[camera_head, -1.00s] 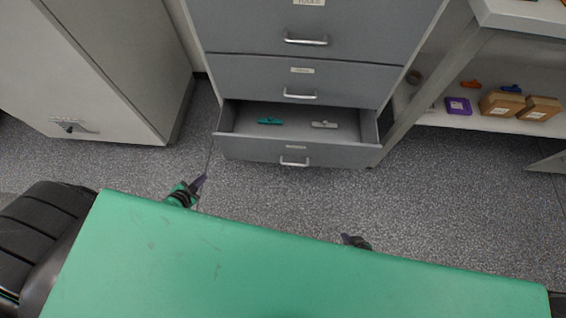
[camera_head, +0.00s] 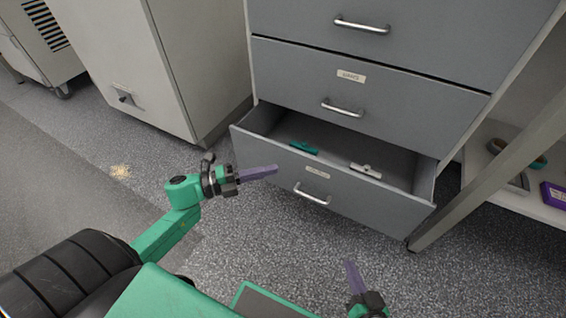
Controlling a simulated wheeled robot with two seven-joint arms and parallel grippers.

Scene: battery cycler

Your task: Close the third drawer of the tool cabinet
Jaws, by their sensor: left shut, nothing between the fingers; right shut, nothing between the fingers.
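The grey tool cabinet (camera_head: 400,68) stands ahead, and its lowest visible drawer (camera_head: 358,207) is pulled open. The drawer front has a silver handle (camera_head: 312,195) and a small label. Inside lie a teal tool (camera_head: 304,147) and a white tool (camera_head: 366,170). The drawers above are shut. My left gripper (camera_head: 274,170) is shut and empty, its purple fingers pointing right in front of the left part of the drawer front; I cannot tell whether it touches. My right gripper (camera_head: 350,264) is shut and empty, low in the picture, apart from the drawer.
A beige cabinet (camera_head: 195,60) stands left of the tool cabinet. A white shelf (camera_head: 500,200) with a sloping leg is at the right and holds a purple box (camera_head: 554,194). Speckled floor (camera_head: 265,235) is clear in front of the drawer.

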